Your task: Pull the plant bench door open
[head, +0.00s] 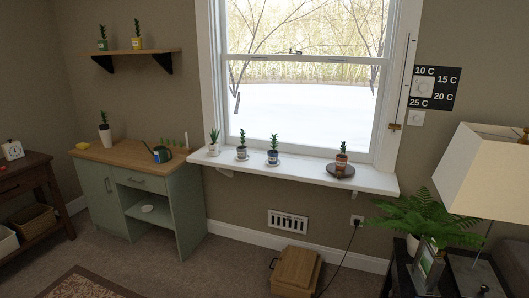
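The plant bench (185,205) is green with a wooden top and stands against the wall at the left in the head view. Its door (103,208) is the tall front panel on the left side, with a small dark upright handle (108,185). The door looks closed, flush with the front. Beside it is a drawer (150,184), also closed, above an open shelf (160,216). Neither of my grippers is in view.
A watering can (161,154) and a potted plant (105,136) stand on the bench top. A dark side table (30,175) is close on the left. A wooden box (297,269) sits on the floor. Carpet in front of the bench is clear, with a rug (85,285) nearer.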

